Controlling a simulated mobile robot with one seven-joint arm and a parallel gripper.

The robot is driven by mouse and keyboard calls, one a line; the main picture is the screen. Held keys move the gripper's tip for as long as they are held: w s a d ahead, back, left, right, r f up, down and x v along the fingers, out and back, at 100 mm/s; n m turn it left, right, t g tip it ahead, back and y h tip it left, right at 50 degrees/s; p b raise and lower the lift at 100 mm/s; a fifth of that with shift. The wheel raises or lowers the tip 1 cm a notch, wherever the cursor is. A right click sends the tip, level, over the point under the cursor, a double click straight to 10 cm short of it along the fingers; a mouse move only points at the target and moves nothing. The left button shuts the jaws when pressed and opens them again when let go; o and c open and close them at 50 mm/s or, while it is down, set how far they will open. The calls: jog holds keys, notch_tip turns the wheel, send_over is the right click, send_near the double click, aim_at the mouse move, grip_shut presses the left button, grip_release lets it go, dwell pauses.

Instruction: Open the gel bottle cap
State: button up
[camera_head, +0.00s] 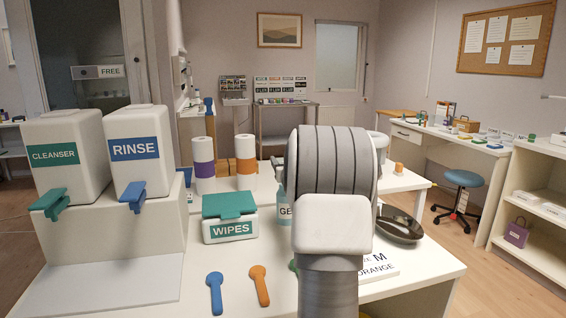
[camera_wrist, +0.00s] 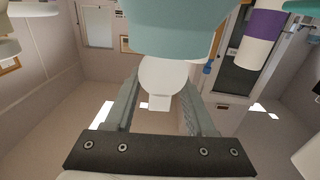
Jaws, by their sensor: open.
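The gel bottle (camera_head: 283,212) stands on the near white counter, mostly hidden behind my arm; part of its "GE" label shows. In the wrist view, upside down, the teal bottle body (camera_wrist: 180,25) fills the top centre. Its white cap (camera_wrist: 166,72), with a small spout, points down the picture between my fingers. My gripper (camera_wrist: 160,84) is open, with one finger on each side of the cap. Gaps seem to show beside the cap, but I cannot tell whether either finger touches it.
A green-lidded wipes box (camera_head: 230,218) stands left of the bottle. Blue (camera_head: 215,292) and orange (camera_head: 259,285) spoon-shaped items lie in front. A dark tray (camera_head: 398,226) is right of my arm. Cleanser (camera_head: 66,155) and rinse (camera_head: 137,152) dispensers stand at left.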

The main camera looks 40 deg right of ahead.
grip_shut()
jog(key=shift+w+r+p, duration=0.1)
jog(key=shift+r+p, duration=0.1)
jog(key=shift+p, duration=0.9)
jog(key=g+y+p, duration=0.1)
jog(key=p, duration=0.4)
jog(key=w+f+g+y+p, duration=0.1)
jog(key=g+p, duration=0.1)
jog(key=p, duration=0.3)
jog(key=d+f+g+p, duration=0.1)
jog(key=p, duration=0.4)
jog(key=shift+w+g+y+p, duration=0.15)
jog(key=shift+g+y+p, duration=0.25)
jog(key=shift+f, duration=0.2)
